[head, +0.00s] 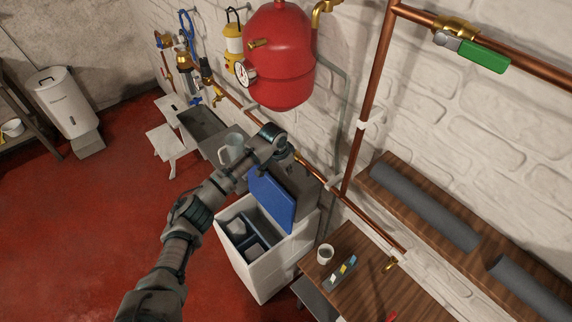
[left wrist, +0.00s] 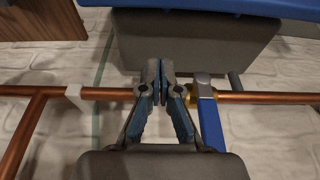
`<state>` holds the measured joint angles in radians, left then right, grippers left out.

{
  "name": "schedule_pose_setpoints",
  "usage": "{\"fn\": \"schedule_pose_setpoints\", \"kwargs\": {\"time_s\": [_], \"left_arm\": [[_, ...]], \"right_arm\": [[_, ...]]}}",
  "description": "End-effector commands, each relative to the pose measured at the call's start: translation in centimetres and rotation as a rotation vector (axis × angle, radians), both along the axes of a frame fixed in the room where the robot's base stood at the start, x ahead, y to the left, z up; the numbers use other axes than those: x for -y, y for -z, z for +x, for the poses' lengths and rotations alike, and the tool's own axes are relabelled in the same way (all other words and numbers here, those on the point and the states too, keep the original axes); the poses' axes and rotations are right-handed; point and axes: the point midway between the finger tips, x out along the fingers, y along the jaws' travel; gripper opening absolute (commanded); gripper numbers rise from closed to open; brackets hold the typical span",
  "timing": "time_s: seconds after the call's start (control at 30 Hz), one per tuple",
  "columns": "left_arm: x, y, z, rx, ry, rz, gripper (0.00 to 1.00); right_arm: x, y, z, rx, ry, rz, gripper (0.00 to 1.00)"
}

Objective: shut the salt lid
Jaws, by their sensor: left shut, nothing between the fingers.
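The salt lid (head: 272,200) is a blue panel standing open, tilted up at the back of a white cabinet (head: 262,272). The cabinet's open top shows dark blue compartments with pale contents. My left arm reaches over the cabinet from the lower left, and my left gripper (head: 284,148) is at the top back of the lid. In the left wrist view, the gripper's fingers (left wrist: 160,76) are shut together and empty. A blue edge (left wrist: 205,6), likely the lid, crosses the top of that view, apart from the fingertips. My right gripper is out of view.
Copper pipes (head: 368,110) run along the white brick wall, close behind the gripper; a blue lever (left wrist: 210,122) shows beside the fingers. A red tank (head: 285,60) hangs above. A wooden table (head: 350,245) with a cup (head: 325,254) stands right of the cabinet.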

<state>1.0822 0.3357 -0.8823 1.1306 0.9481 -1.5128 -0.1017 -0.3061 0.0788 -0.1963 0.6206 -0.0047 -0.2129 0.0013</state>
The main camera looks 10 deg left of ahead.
Motion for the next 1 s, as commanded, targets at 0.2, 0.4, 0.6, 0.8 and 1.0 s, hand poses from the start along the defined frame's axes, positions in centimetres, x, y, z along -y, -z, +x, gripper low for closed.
{"fn": "schedule_pose_setpoints", "kwargs": {"time_s": [0.2, 0.4, 0.6, 0.8, 1.0], "left_arm": [[0.7, 4.5, 1.2, -0.007, -0.002, 0.001, 0.0], [0.0, 5.5, 0.4, -0.001, -0.001, 0.002, 0.0], [-1.1, 5.4, -1.3, -0.001, 0.0, 0.001, 0.0], [-1.5, 5.6, -1.7, -0.002, 0.0, 0.0, 0.0], [-1.5, 5.6, -1.7, -0.002, 0.0, 0.0, 0.0]], "right_arm": [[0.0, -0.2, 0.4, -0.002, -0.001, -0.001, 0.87], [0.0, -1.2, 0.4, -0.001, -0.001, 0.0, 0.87], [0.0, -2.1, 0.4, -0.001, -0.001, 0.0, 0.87], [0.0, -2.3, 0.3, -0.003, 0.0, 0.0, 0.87], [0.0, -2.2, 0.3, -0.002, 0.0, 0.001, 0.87]]}}
